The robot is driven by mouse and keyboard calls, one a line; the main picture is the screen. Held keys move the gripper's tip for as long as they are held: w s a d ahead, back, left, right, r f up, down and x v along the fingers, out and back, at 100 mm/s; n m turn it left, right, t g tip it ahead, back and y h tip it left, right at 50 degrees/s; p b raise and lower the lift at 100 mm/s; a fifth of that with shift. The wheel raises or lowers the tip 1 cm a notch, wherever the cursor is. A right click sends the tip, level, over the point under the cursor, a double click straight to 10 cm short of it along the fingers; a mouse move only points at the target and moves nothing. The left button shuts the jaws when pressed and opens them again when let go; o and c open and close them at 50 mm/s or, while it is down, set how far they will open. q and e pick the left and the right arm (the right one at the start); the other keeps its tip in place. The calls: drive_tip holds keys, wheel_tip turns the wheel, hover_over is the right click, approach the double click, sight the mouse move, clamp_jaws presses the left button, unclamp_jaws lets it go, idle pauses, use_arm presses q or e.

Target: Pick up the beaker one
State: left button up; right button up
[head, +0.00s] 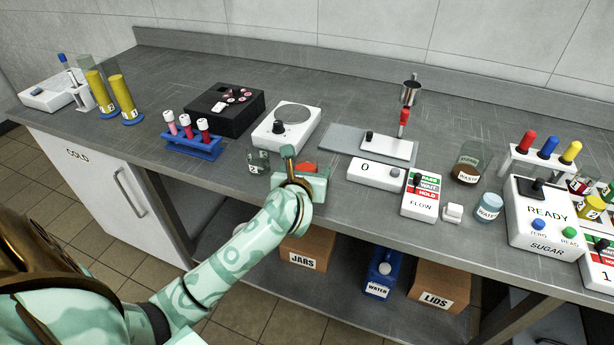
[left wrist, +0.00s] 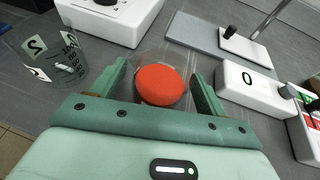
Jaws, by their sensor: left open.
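A clear glass beaker with red contents (left wrist: 160,85) stands on the bench between the fingers of my left gripper (left wrist: 162,88); its number is hidden. In the head view its red contents (head: 306,167) show behind my gripper (head: 303,172). The left gripper is open, with a finger on each side of the beaker. I cannot tell whether either finger touches it. A second clear beaker marked 2 (left wrist: 50,58) stands to the left of the gripper; it also shows in the head view (head: 258,160). My right gripper is not in view.
A white hotplate (head: 286,130) stands behind the beakers. A scale (head: 375,172) with a 0 display and a flow panel (head: 421,195) lie to the right. A blue rack of capped tubes (head: 191,146) is at left. The bench's front edge is close to my arm.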

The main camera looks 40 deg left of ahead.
use_arm(q)
drive_tip(key=shift+s+r, duration=0.1)
drive_tip(key=c, duration=1)
drive_tip(key=shift+c, duration=0.7)
